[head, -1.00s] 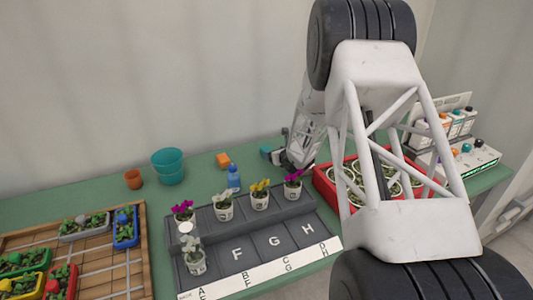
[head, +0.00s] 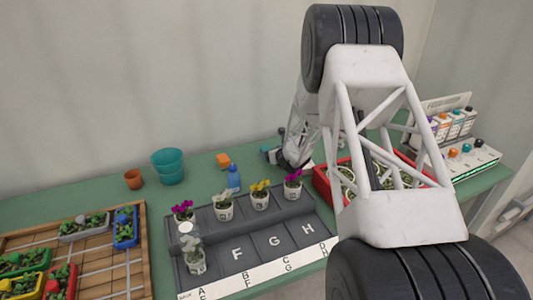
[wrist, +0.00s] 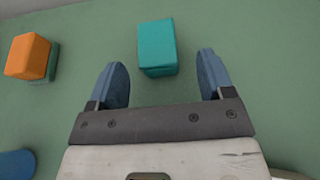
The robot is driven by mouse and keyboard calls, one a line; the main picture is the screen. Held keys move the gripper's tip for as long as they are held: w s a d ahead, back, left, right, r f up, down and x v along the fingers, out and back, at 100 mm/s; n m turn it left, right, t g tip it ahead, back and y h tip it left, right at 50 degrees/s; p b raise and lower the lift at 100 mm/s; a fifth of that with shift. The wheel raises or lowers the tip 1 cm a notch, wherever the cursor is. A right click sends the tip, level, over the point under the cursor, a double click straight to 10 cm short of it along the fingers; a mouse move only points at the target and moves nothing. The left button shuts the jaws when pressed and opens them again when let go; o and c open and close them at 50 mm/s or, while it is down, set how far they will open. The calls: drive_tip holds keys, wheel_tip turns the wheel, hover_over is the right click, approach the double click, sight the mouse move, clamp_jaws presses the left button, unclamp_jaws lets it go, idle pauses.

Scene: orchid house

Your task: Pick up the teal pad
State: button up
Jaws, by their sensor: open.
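The teal pad (wrist: 157,48) is a small block on the green bench, seen in the wrist view just ahead of and between my fingertips. A bit of it shows in the head view (head: 265,149), left of my gripper. My gripper (wrist: 162,62) is open, with one blue finger on each side of the pad's near end. The fingers seem apart from the pad, and their height above the bench is hard to tell. In the head view my arm hides part of the gripper.
An orange block (wrist: 28,55) sits to the left on a teal-green base. A dark lettered tray (head: 222,255) holds potted orchids in front. A red crate (head: 322,186) stands right.

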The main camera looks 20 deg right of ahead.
sight(266, 148)
drive_tip(key=shift+w, duration=0.15)
drive_tip(key=shift+x, duration=2.45)
drive_tip(key=shift+a, duration=0.15)
drive_tip(key=c, duration=1)
drive_tip(key=shift+r, duration=0.1)
drive_tip(key=shift+r, duration=4.95)
